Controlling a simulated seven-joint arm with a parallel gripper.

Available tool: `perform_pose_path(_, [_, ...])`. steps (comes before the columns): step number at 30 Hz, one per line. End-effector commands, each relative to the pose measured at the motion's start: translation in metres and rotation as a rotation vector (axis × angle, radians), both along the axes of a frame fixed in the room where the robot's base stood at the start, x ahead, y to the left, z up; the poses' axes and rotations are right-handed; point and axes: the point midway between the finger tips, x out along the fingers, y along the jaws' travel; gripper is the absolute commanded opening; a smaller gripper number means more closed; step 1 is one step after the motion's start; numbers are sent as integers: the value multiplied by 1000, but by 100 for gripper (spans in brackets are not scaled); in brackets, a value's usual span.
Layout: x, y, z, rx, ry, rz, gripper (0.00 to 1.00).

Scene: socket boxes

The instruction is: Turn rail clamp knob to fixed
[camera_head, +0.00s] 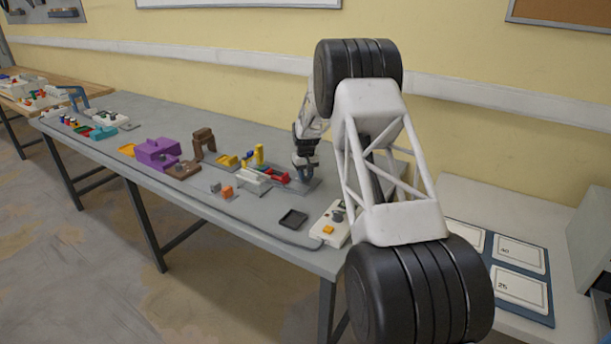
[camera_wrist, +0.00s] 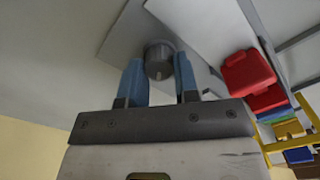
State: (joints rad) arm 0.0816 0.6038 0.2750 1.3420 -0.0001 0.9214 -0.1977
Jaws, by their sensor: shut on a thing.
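The rail clamp knob (camera_wrist: 159,50) is a round dark grey knob with a small light mark on its face. It sits on a light grey plate (camera_wrist: 122,35). My gripper (camera_wrist: 158,72) has blue fingers, one on each side of the knob, and is shut on it. In the head view my gripper (camera_head: 305,172) is low over the grey plate (camera_head: 304,187) on the table's far side. The knob is hidden there behind my fingers.
A red block (camera_wrist: 248,75) stands beside the plate, near my right finger. On the table (camera_head: 225,120) are a purple fixture (camera_head: 156,152), a brown bracket (camera_head: 203,143), a black tray (camera_head: 292,219) and a white box with an orange button (camera_head: 328,230).

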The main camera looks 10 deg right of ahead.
Motion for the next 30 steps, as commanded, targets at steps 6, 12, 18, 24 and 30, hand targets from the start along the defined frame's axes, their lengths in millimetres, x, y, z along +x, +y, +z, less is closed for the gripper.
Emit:
perform_pose_path(6, [1, 0, 0, 0, -2, -202, 5])
perform_pose_path(12, [0, -1, 1, 0, -2, -384, 5])
perform_pose_path(18, [0, -2, 0, 0, -2, -530, 5])
perform_pose_path(24, [0, -2, 1, 0, -2, -618, 5])
perform_pose_path(30, [1, -2, 1, 0, -3, -652, 5])
